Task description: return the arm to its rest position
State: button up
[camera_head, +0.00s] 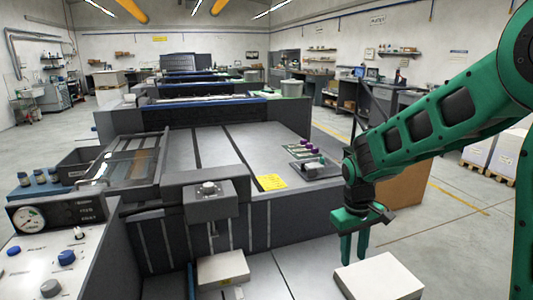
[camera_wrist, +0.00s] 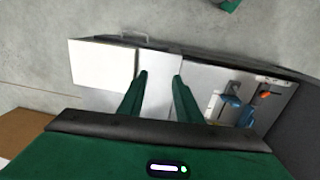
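My gripper (camera_head: 354,260) hangs from the green arm at the right of the head view, with its fingers pointing down. It is to the right of the press and beside a pale block (camera_head: 380,278). In the wrist view my gripper (camera_wrist: 160,76) shows two green fingers apart, with a clear gap and nothing between them. The arm is bent, reaching in from the upper right.
The grey press (camera_head: 225,145) fills the middle, with a yellow note (camera_head: 271,182) and a small tray of purple-topped items (camera_head: 312,150). A control panel (camera_head: 60,255) stands front left. The wrist view shows a white slab (camera_wrist: 102,65) and blue and orange parts. Floor (camera_head: 450,235) is open at right.

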jog(key=s+d+r+m, duration=0.5)
jog(key=s+d+r, duration=0.1)
jog(key=s+d, duration=0.55)
jog(key=s+d+m, duration=0.2)
jog(key=s+d, duration=0.1)
jog(key=s, duration=0.5)
jog(key=s+d+r+m+y, duration=0.1)
jog(key=s+d+m, duration=0.1)
jog(key=s, duration=0.6)
jog(key=shift+s+d+r+m, duration=0.25)
jog(key=shift+d+m, duration=0.15)
jog(key=shift+m, duration=0.2)
jog(key=shift+w+f, duration=0.3)
jog(key=shift+w, duration=0.35)
